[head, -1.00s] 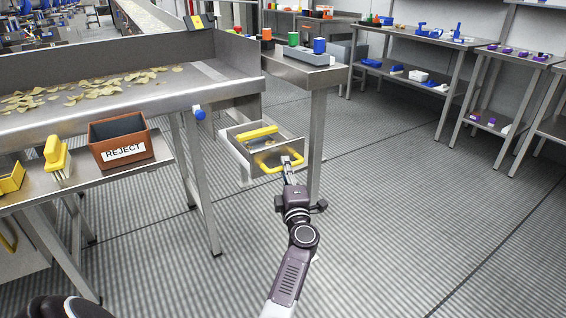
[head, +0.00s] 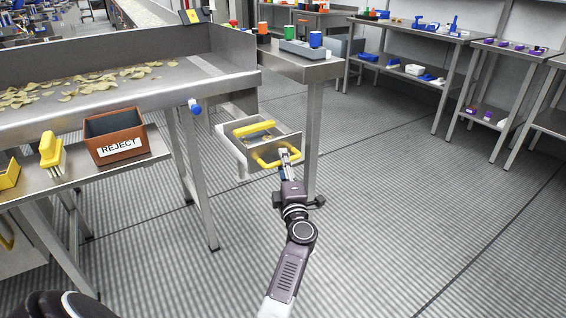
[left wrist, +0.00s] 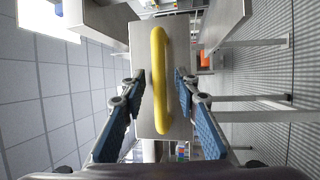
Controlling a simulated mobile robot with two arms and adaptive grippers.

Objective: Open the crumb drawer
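The crumb drawer (head: 290,147) is a grey metal box with an open top, under the right end of the chip table. A yellow loop handle (head: 264,160) is on its front, and a second yellow bar (head: 254,128) shows above or inside the box. My left gripper (head: 287,155) is at the handle's right part. In the left wrist view the blue-padded fingers of the left gripper (left wrist: 158,88) stand open on either side of the yellow handle (left wrist: 159,60), with gaps visible beside it. The drawer front (left wrist: 178,118) is just behind the handle. My right gripper is out of view.
A brown REJECT bin (head: 115,137) and a yellow-handled brush (head: 52,152) sit on the lower shelf at left. Table legs (head: 200,180) stand beside the drawer. The floor in front and to the right is clear. Workbenches (head: 430,70) line the back.

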